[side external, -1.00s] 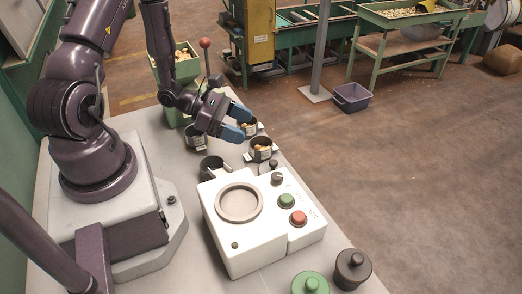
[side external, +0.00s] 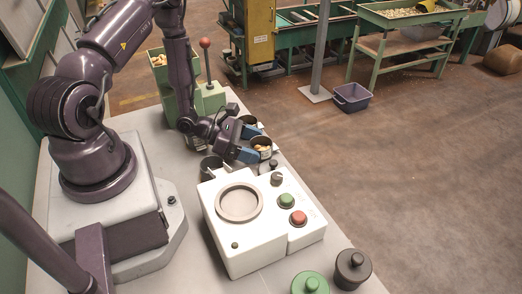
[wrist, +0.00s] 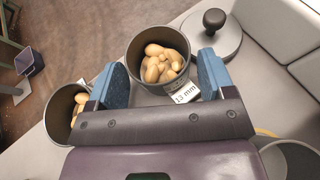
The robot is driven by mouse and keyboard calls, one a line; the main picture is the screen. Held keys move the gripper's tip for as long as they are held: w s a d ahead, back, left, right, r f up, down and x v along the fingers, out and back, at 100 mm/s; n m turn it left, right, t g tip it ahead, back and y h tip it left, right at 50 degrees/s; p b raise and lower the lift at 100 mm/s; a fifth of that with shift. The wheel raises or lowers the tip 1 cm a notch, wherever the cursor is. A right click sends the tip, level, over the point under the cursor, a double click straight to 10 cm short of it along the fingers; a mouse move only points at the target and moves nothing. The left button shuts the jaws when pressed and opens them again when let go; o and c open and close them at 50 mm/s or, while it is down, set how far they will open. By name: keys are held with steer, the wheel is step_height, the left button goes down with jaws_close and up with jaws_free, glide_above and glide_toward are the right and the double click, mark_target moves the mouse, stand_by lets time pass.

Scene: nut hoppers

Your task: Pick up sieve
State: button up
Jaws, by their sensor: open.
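No thing is plainly marked as the sieve. A dark round cup (side external: 270,143) holds pale nuts (wrist: 163,65) and stands on the bench; its label in the wrist view reads 13 mm. My gripper (side external: 258,143) is open, with its blue fingers on either side of this cup. The wrist view also shows my gripper (wrist: 163,64) around the cup (wrist: 137,57), with no clear contact. An empty dark cup (side external: 212,170) stands beside the white machine (side external: 235,255). A dark container shows partly in the wrist view (wrist: 285,160).
Another nut cup (wrist: 55,112) stands close left in the wrist view. A grey lid with a dark knob (wrist: 213,20) lies close right. The machine carries a green button (side external: 286,200) and a red button (side external: 298,217). A green bin with a red-knobbed lever (side external: 205,44) stands behind.

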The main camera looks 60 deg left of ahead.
steer(key=shift+w, duration=0.1)
steer(key=c, duration=0.7)
